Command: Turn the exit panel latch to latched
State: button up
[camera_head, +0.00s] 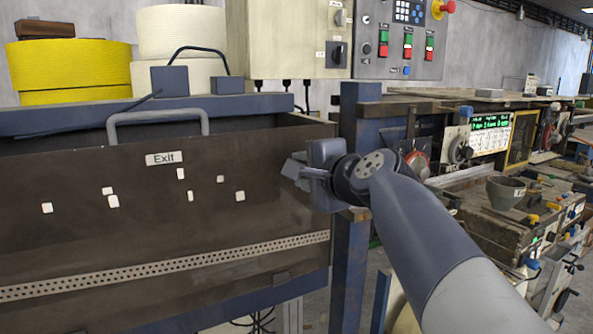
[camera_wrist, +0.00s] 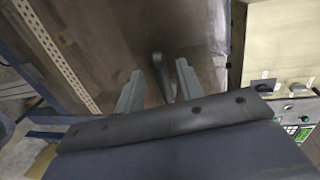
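The exit panel (camera_head: 120,232) is a dark brown upright board with an "Exit" label (camera_head: 165,158) and a grey bar handle (camera_head: 158,115) on top. My gripper (camera_head: 298,170) is at the panel's upper right. In the wrist view, my gripper (camera_wrist: 160,68) is open, with one grey finger on each side of a dark latch lever (camera_wrist: 157,60). The lever stands against the panel face (camera_wrist: 120,40); I cannot tell whether either finger touches it. In the head view the latch is hidden behind my gripper, and its turned position is unclear.
A blue frame post (camera_head: 350,270) stands just right of the panel. Control boxes with switches (camera_head: 400,40) hang above. Yellow and cream tape rolls (camera_head: 70,65) sit behind the panel. A perforated strip (camera_head: 160,268) crosses the panel low down. Another machine line (camera_head: 480,150) fills the right side.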

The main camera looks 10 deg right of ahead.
jog(key=shift+s, duration=0.1)
jog(key=b+v, duration=0.2)
jog(key=v, duration=0.8)
jog(key=shift+s+d, duration=0.15)
jog(key=shift+s, duration=0.15)
jog(key=p+x, duration=0.2)
jog(key=x, duration=0.8)
jog(key=shift+w, duration=0.4)
jog(key=shift+s, duration=0.1)
